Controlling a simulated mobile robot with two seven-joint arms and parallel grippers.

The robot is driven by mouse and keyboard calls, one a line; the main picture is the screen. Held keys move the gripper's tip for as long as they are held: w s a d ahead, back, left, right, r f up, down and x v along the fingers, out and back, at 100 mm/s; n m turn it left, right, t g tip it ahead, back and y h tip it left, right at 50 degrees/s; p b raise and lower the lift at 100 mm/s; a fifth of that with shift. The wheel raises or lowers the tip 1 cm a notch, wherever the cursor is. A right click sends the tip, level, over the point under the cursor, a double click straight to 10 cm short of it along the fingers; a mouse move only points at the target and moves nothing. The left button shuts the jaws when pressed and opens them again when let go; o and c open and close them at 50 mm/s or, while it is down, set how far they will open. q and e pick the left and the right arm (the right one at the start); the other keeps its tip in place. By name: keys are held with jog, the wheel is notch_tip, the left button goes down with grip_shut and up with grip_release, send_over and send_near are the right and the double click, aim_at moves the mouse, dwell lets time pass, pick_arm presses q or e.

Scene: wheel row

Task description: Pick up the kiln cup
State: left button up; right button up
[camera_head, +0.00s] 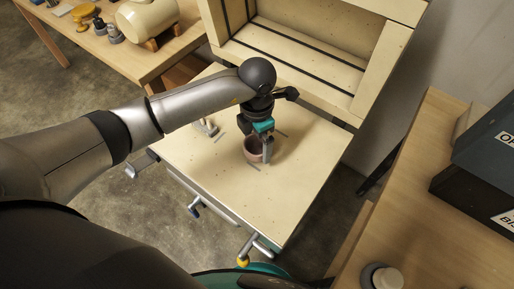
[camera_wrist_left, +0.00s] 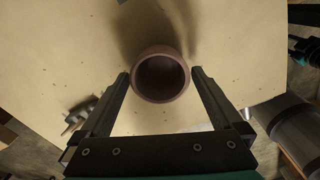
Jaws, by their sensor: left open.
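The kiln cup is a small reddish-brown round cup (camera_head: 250,150) standing upright on the pale table (camera_head: 310,170). In the left wrist view the cup (camera_wrist_left: 161,52) is seen from above, its dark inside showing. My left gripper (camera_head: 262,157) points down at the cup, and its body and a finger hide part of it. In the left wrist view the open fingers of my left gripper (camera_wrist_left: 160,73) lie to either side of the cup's near rim. I cannot tell whether either finger touches the cup. My right gripper is not in view.
A pale open box with dark rails (camera_head: 300,62) stands behind the table. A wooden bench (camera_head: 150,62) with a cream barrel-shaped object (camera_head: 147,22) is at the upper left. A shelf with dark boxes (camera_head: 485,165) is at the right. Clamp handles (camera_head: 257,245) stick out at the table's front edge.

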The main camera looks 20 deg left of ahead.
aim_at(257, 149)
pick_arm(q)
notch_tip(257, 149, down, 2)
jog(key=shift+f, duration=0.1)
jog(key=c, duration=1.1)
